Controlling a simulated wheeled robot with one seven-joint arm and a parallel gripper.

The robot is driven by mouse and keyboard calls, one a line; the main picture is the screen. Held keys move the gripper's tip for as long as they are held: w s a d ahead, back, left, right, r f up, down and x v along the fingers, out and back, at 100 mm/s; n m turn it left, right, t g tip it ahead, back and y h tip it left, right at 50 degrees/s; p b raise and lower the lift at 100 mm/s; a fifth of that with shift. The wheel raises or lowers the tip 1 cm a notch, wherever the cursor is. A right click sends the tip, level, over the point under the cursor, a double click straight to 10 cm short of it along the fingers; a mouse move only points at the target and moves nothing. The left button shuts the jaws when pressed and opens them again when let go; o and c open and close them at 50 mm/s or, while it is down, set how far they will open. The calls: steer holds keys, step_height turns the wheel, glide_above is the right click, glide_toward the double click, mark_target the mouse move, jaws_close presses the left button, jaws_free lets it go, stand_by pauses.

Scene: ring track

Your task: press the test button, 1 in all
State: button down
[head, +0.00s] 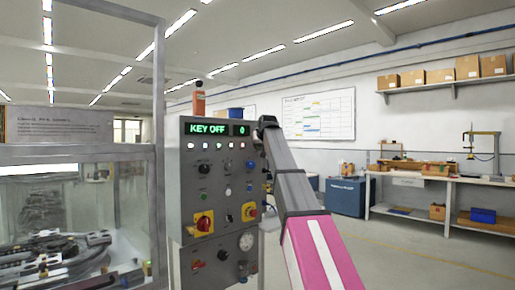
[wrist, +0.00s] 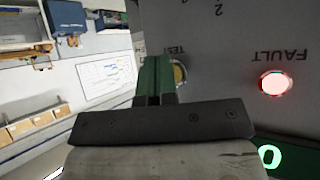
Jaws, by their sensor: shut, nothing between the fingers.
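The control panel (head: 212,240) stands left of centre in the head view, with a green display (head: 207,129) reading "KEY OFF" and 0. In the wrist view, which is upside down, the test button (wrist: 180,74) shows yellowish under its "TEST" label. It is partly hidden behind my gripper (wrist: 157,62). The green fingers are shut and empty, overlapping the button's left side in the picture. I cannot tell whether they touch it. In the head view my arm covers that part of the panel, hiding the fingers and the button.
A fault lamp (wrist: 272,83) glows pale red beside the button. The panel also carries a yellow-and-red rotary switch (head: 204,223), a red emergency knob (head: 249,211) and several smaller controls. A glass enclosure (head: 75,155) stands left. Floor at right is open before a workbench (head: 409,181).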

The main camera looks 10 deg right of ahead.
stand_by(0.5)
steer(key=shift+s+d, duration=0.4)
steer(key=shift+s, duration=0.25)
steer(key=s+d, duration=0.1)
steer(key=s, duration=0.1)
steer(key=s+d, duration=0.2)
stand_by(0.4)
stand_by(0.6)
